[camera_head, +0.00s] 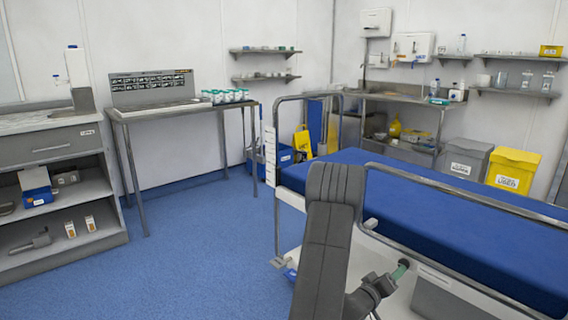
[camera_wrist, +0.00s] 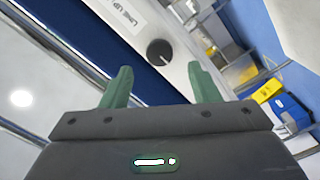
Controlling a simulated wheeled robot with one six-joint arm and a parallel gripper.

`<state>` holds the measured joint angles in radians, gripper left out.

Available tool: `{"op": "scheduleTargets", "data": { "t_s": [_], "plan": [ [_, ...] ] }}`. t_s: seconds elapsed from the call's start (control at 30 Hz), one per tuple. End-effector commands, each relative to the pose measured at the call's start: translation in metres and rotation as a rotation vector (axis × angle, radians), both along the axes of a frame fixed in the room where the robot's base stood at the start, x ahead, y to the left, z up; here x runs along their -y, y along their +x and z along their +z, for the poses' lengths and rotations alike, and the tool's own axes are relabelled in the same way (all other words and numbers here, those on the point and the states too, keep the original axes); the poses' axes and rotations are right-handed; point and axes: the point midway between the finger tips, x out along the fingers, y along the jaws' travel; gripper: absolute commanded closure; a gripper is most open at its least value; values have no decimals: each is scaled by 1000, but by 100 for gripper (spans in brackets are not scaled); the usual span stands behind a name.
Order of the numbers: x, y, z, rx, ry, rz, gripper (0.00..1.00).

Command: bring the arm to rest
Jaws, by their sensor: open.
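My gripper (camera_wrist: 160,85) shows in the wrist view with its two green fingers spread apart and nothing between them. Beyond the fingers is a white panel with a dark round knob and a printed label, which looks like part of the operating table's side. In the head view my grey arm rises in front of the operating table (camera_head: 440,190) with its blue mattress. The contact between finger and table cannot be told.
Metal rails (camera_head: 480,192) run along the table's side close to my arm. A steel side table (camera_head: 185,112) with several teal-capped bottles stands at the back left. A shelf unit (camera_head: 62,188) is at the far left. The blue floor (camera_head: 190,255) between is clear.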

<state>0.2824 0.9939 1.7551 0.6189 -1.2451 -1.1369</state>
Motion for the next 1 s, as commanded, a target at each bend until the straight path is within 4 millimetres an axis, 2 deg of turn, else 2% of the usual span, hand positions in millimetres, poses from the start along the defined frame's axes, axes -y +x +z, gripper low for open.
{"op": "scheduleTargets", "data": {
  "t_s": [0.03,0.4,0.5,1.0],
  "plan": [
    [-9,-6,1,-3,0,4,45],
    [-63,-54,1,-3,-1,3,45],
    [-41,-37,-1,6,-1,-4,45],
    [35,29,-2,3,-1,-2,45]
  ]
}}
